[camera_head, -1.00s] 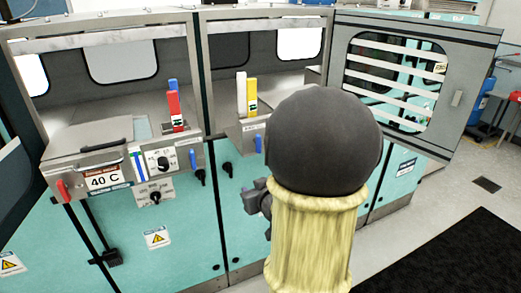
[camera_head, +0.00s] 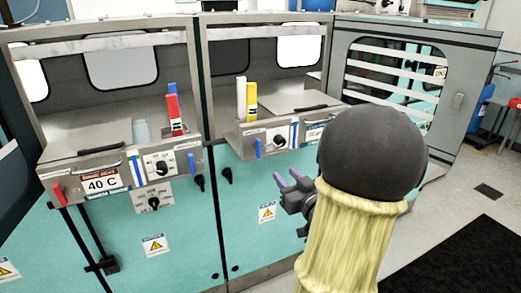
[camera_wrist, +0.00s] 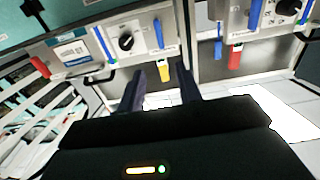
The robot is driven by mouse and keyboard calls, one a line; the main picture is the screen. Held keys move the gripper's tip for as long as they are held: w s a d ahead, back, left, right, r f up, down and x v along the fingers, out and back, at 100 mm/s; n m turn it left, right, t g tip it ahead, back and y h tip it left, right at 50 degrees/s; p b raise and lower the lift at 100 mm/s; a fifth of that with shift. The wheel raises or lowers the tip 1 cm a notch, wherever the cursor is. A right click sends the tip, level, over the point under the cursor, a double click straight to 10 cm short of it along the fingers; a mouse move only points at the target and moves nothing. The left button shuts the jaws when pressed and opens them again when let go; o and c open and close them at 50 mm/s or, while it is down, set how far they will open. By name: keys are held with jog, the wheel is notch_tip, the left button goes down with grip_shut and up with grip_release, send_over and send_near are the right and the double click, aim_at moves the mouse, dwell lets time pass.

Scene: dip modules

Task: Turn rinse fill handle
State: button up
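No label reading "rinse fill" is legible, so I cannot tell which handle it is. In the head view, blue handles hang on the left panel (camera_head: 192,163) and the right panel (camera_head: 258,147). Black handles (camera_head: 227,175) sit on the teal fronts. Upright red (camera_head: 174,108), white (camera_head: 241,97) and yellow (camera_head: 252,101) levers stand in the basins. My gripper (camera_head: 286,179) is open and empty, in front of the right unit, below its panel. In the wrist view, its fingers (camera_wrist: 160,88) are apart, with a yellow lever (camera_wrist: 165,71) and a blue handle (camera_wrist: 158,34) beyond.
A red handle (camera_head: 59,194) is at the left panel's corner, beside the 40 C display (camera_head: 102,184). Round knobs (camera_head: 162,168) sit on the panels. A grey door (camera_head: 458,75) stands open at right.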

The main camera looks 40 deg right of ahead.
aim_at(260, 148)
jog(key=p+x, duration=0.2)
jog(key=x, duration=1.4)
jog(key=shift+w+d+f+p, duration=0.1)
jog(key=shift+w+d+p, duration=0.1)
jog(key=shift+w+p, duration=0.2)
jog(key=shift+s, duration=0.1)
grip_shut()
